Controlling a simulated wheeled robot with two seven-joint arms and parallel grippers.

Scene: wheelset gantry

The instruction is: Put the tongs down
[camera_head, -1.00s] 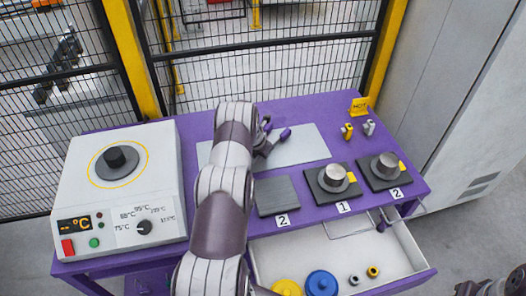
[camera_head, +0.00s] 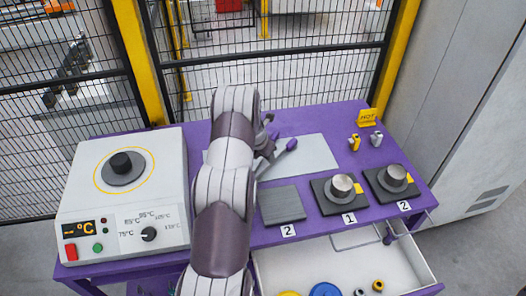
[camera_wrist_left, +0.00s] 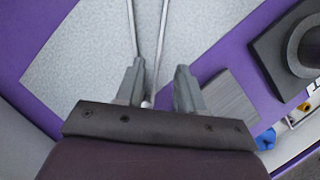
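The tongs (camera_wrist_left: 161,40) show in the left wrist view as two thin metal rods that converge between my left fingers, over the light grey sheet. Whether the tongs rest fully on the sheet (camera_head: 312,155) cannot be told. My arm hides part of the sheet. My right gripper is out of view.
A heater box (camera_head: 70,195) with a dial stands at the left of the purple table (camera_head: 345,115). Plate 2 (camera_head: 282,205), two plates with metal cylinders (camera_head: 342,185), small yellow and grey pieces (camera_head: 355,142) and a HOT sign (camera_head: 367,117) are rightward. An open drawer (camera_head: 410,262) juts out in front.

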